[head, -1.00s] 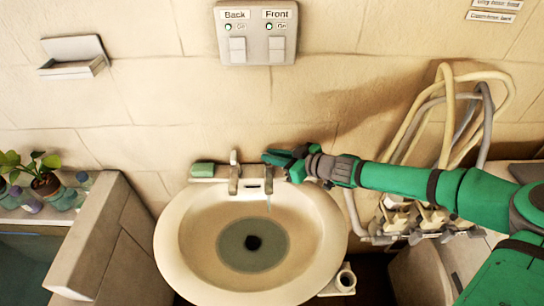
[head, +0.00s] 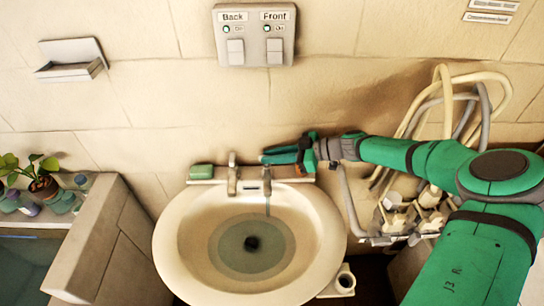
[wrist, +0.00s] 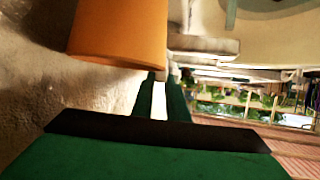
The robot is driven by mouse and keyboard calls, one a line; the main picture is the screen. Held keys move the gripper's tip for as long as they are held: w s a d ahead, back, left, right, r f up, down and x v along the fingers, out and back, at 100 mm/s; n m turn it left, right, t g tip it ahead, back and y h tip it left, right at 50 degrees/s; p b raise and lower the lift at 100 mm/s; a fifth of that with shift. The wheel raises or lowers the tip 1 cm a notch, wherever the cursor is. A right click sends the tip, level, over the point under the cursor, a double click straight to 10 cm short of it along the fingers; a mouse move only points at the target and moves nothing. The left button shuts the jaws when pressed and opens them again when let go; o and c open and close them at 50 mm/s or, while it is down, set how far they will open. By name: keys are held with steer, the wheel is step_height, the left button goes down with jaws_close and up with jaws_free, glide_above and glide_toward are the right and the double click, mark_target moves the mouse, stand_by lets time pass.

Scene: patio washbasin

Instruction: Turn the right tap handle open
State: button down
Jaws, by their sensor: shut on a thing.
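The washbasin (head: 185,270) has two metal taps at its back edge. The left tap (head: 232,180) stands clear with its handle upright. The right tap (head: 267,178) is partly hidden by my gripper (head: 264,157), and a thin stream of water runs down below it. My gripper reaches in from the right, level with the top of the right tap. In the wrist view its green fingers (wrist: 160,95) are closed on a narrow pale thing, which fits the right tap handle. The exact contact is hidden in the head view.
Green soap (head: 201,171) lies left of the taps. An orange object (wrist: 118,30) is close to my gripper in the wrist view. Hoses (head: 440,110) hang on the wall at right. A switch panel (head: 254,35) is above. A low wall (head: 90,235) stands at left.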

steer(key=shift+d, duration=0.1)
steer(key=c, duration=1.7)
jaws_free()
steer(key=shift+c, duration=0.2)
steer(key=v, duration=1)
steer(key=shift+s+d+r, duration=0.15)
steer(key=shift+d, duration=0.2)
